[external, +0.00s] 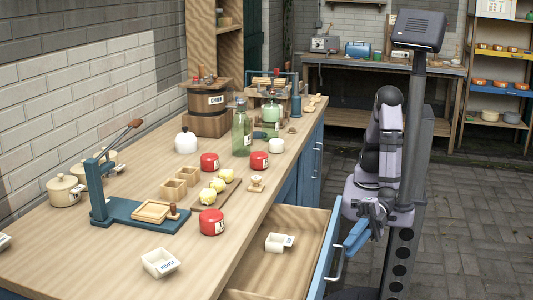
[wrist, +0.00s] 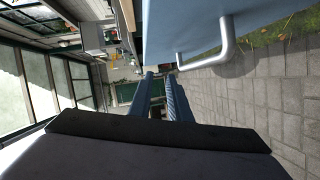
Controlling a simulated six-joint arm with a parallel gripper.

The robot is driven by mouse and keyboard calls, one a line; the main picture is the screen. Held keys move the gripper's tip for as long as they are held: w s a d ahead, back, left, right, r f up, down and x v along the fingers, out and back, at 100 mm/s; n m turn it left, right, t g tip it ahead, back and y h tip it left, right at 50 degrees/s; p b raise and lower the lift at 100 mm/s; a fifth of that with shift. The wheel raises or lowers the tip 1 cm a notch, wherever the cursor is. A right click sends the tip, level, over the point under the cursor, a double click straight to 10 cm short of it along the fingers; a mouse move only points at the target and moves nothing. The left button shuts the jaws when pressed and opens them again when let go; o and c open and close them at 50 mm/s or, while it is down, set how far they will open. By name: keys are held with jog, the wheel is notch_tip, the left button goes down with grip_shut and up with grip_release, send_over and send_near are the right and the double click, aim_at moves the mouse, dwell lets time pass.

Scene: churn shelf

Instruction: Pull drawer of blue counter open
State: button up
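The blue counter (external: 310,165) has a wooden top, and its near drawer (external: 262,272) is pulled well out. The drawer's blue front (external: 322,262) carries a curved metal handle (external: 338,262). In the wrist view the handle (wrist: 228,42) stands out from the blue drawer front (wrist: 195,22) at the top. My gripper (external: 352,238) is beside the handle, on its outer side. In the wrist view its blue fingers (wrist: 160,76) show a gap with nothing held between them. The handle lies above and right of the fingers, not between them.
A white labelled tub (external: 278,242) lies in the drawer. The countertop holds a blue press (external: 140,215), red jars (external: 212,222), a green bottle (external: 241,130) and a wooden churn (external: 208,105). Paved floor (external: 460,220) is clear on the right.

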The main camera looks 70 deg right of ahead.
aim_at(341, 264)
jog(key=d+f+m+p, duration=0.3)
jog(key=d+f, duration=0.1)
jog(key=f, duration=0.1)
jog(key=shift+g, duration=0.4)
jog(key=shift+x, duration=3.6)
jog(key=shift+w+r, duration=0.1)
jog(key=shift+w, duration=0.05)
grip_shut()
